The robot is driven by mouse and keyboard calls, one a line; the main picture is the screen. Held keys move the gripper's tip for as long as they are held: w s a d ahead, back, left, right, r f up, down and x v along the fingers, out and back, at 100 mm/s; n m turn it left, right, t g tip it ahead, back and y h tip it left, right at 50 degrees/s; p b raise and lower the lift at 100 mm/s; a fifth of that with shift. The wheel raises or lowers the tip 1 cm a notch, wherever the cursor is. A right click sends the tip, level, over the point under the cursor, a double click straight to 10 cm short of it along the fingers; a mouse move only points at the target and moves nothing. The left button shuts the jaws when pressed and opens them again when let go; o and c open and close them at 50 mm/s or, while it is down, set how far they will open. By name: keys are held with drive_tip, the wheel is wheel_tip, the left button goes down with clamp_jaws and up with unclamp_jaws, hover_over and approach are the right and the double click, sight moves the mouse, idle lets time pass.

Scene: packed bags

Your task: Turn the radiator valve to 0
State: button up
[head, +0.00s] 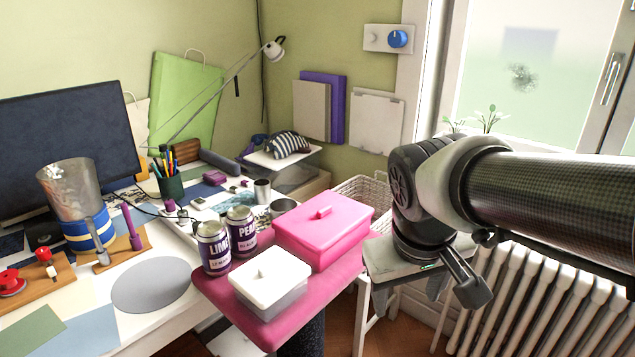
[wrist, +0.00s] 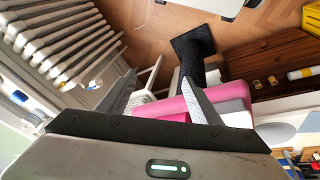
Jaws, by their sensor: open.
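The white ribbed radiator (head: 535,305) stands under the window at the right of the head view. It also shows at the upper left of the wrist view (wrist: 62,38). A small round pale piece (wrist: 95,84) at the radiator's near end in the wrist view looks like the valve. Its number marks are too small to read, and I cannot make out the valve in the head view. My gripper (wrist: 158,77) is open with nothing between its fingers. It points down, beside the radiator's left end in the head view, apart from the pale piece.
A pink-topped stand (head: 235,297) holds a pink box (head: 325,232), a white-lidded box (head: 268,280) and two cans. A white stool (head: 362,310) stands below my gripper. A wall panel (head: 376,38) has a blue dial. The desk (head: 165,325) is cluttered.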

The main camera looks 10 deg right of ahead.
drive_tip(key=w+d+f+n+g+h+p, duration=0.2)
drive_tip(key=w+d+f+n+h, duration=0.2)
drive_tip(key=w+d+f+h, duration=0.5)
drive_tip(key=w+d+f+n+g+h+p, duration=0.25)
drive_tip(key=w+d+f+n, duration=0.35)
drive_tip(key=d, duration=0.7)
drive_tip(key=w+d+f+n+t+p, duration=0.2)
drive_tip(key=w+f+n+t, duration=1.1)
drive_tip(key=f+n, duration=0.45)
drive_tip(key=b+x, duration=0.1)
drive_tip(key=x, duration=0.4)
drive_tip(key=b+x, duration=0.2)
drive_tip(key=x, duration=0.3)
drive_tip(key=r+b+x, duration=0.1)
drive_tip(key=b+x, duration=0.1)
drive_tip(key=x, duration=0.4)
drive_tip(key=shift+s+d, duration=0.1)
drive_tip(key=shift+s, duration=0.1)
drive_tip(key=shift+w+d+r, duration=0.1)
drive_tip(key=shift+w+d, duration=0.1)
drive_tip(key=shift+d, duration=0.05)
drive_tip(key=shift+c, duration=0.4)
drive_tip(key=c, duration=1)
drive_tip(key=shift+o, duration=0.2)
